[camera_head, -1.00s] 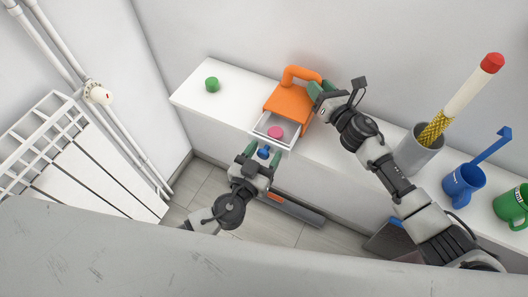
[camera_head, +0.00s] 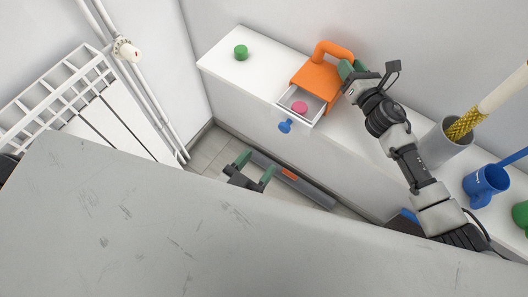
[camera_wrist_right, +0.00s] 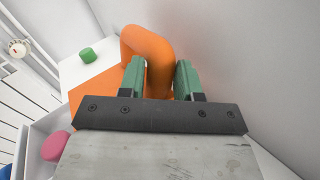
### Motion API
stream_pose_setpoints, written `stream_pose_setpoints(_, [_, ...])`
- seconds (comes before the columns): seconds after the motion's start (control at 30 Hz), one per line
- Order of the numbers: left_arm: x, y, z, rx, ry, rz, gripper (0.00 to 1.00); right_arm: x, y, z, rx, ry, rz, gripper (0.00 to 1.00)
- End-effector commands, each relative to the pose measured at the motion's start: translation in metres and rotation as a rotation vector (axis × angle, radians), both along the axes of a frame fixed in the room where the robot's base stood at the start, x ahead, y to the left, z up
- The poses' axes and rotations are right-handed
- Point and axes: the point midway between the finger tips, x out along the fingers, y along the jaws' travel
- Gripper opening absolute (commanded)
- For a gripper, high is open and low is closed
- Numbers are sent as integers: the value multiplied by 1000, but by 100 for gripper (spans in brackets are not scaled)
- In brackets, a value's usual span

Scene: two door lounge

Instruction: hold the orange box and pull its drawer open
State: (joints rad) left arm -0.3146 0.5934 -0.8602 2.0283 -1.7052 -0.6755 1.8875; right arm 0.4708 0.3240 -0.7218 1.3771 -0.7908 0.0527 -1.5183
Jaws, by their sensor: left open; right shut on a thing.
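The orange box (camera_head: 312,74) with a looped handle (camera_head: 334,50) sits on the white ledge. Its white drawer (camera_head: 316,111) is pulled out at the front, with a pink piece (camera_head: 299,108) inside and a blue knob (camera_head: 285,126) on its face. My right gripper (camera_head: 350,70) is shut on the box's handle; the right wrist view shows the handle (camera_wrist_right: 158,62) between the green fingers. My left gripper (camera_head: 255,168) is open and empty, below and apart from the knob, partly hidden by the grey surface in front.
A green cylinder (camera_head: 241,52) stands on the ledge (camera_head: 222,62) left of the box. A grey cup (camera_head: 445,145) with a yellow-and-white stick and a blue mug (camera_head: 486,184) stand to the right. A radiator (camera_head: 95,105) is at the left. The grey surface (camera_head: 170,215) fills the foreground.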

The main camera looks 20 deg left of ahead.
Motion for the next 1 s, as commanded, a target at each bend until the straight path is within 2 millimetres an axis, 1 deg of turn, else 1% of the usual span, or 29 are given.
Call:
stream_pose_setpoints(0.33, [-1, 0, 0, 0, 0, 0, 58, 0, -1, 0, -2, 1, -2, 1])
stream_pose_setpoints(0.37, [-1, 0, 0, 0, 0, 0, 58, 0, -1, 0, -1, 0, -2, 35])
stream_pose_setpoints(0.5, [-1, 0, 0, 0, 0, 0, 58, 0, -1, 0, -1, 0, -2, 57])
stream_pose_setpoints(0.53, [-1, 0, 0, 0, 0, 0, 58, 0, -1, 0, -1, 0, -2, 61])
stream_pose_setpoints(0.57, [-1, 0, 0, 0, 0, 0, 58, 0, 0, 0, -1, 0, -1, 63])
stream_pose_setpoints(0.87, [-1, 0, 0, 0, 0, 0, 58, -2, -2, -1, -1, 1, -1, 63])
stream_pose_setpoints(1.0, [-1, 0, 0, 0, 0, 0, 58, -14, -12, -1, -2, 1, 0, 63])
